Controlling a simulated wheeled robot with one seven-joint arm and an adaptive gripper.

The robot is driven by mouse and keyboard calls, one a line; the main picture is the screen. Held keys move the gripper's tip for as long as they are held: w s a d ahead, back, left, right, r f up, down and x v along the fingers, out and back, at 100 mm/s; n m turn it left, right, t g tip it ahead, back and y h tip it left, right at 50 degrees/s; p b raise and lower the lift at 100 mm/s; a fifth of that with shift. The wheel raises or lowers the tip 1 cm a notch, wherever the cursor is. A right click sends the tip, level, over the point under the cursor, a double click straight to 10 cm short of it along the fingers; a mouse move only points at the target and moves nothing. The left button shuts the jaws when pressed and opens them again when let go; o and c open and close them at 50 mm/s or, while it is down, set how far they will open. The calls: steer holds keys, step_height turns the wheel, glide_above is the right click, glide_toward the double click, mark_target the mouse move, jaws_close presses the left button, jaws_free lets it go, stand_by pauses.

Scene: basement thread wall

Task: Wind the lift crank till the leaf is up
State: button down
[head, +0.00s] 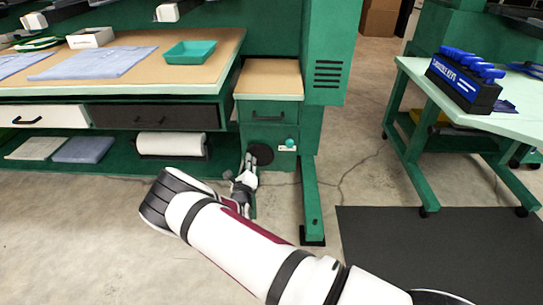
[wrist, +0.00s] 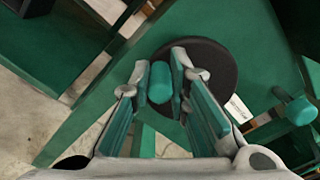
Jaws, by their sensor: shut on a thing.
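In the wrist view my gripper (wrist: 162,88) is shut on the teal knob of the lift crank (wrist: 159,83). The knob sits between the two fingers, in front of a dark round disc (wrist: 214,67) on the green cabinet face. In the head view the disc (head: 261,154) shows below the small drawer, and my gripper (head: 247,170) reaches up to its lower left. The fingers and wrist hide the crank's knob there. The tan-topped leaf (head: 270,77) sits above the drawer, a little below the main bench top.
A second teal knob (head: 290,143) with a white label is right of the disc; it also shows in the wrist view (wrist: 297,110). A green leg (head: 312,205) stands right of my gripper. The bench (head: 215,65) is left, a wheeled table (head: 420,75) right. Open floor lies between.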

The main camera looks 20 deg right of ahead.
mark_target(252, 150)
steer(key=shift+w+a+r, duration=0.25)
steer(key=shift+a+r, duration=0.15)
steer(key=r+p, duration=0.1)
steer(key=d+r+p, duration=0.2)
steer(key=r+p, duration=0.1)
steer(key=shift+s, duration=0.2)
steer(key=shift+d+f, duration=0.1)
steer(key=shift+d, duration=0.05)
steer(key=c, duration=1.5)
jaws_free()
steer(key=shift+s+d, duration=0.1)
steer(key=shift+d, duration=0.05)
steer(key=shift+f, duration=0.2)
steer(key=shift+f, duration=0.15)
steer(key=shift+s+a+f, duration=0.1)
steer(key=shift+a+f, duration=0.25)
steer(key=shift+a, duration=0.05)
jaws_close()
